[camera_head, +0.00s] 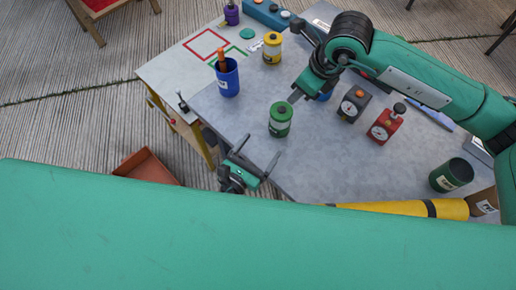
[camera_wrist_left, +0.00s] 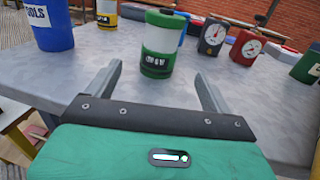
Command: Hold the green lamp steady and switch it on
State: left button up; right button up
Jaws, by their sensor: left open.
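The green lamp (camera_head: 280,121) stands upright on the grey table top, a short cylinder with a pale label band and dark cap. In the left wrist view the green lamp (camera_wrist_left: 158,44) is ahead of the fingers, roughly between their directions. My left gripper (camera_head: 260,148) is open and empty at the table's near edge, just short of the lamp and apart from it. My right gripper (camera_head: 307,92) is above the table, beyond and right of the lamp, pointing down; its finger gap is unclear. A blue object is partly hidden behind it.
A blue tool cup (camera_head: 227,79) and a yellow lamp (camera_head: 272,48) stand to the left and behind. Dark and red gauge boxes (camera_head: 384,124) stand to the right. Bare table surrounds the lamp's near side.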

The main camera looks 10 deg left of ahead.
aim_at(283, 116)
pick_arm(q)
jog(key=x, duration=1.3)
jog(key=shift+w+d, duration=0.15)
jog(key=shift+w, duration=0.1)
jog(key=shift+c, duration=0.4)
jog(key=c, duration=1.1)
jog(key=shift+c, duration=0.5)
pick_arm(e)
jog(key=shift+c, duration=0.8)
grip_shut()
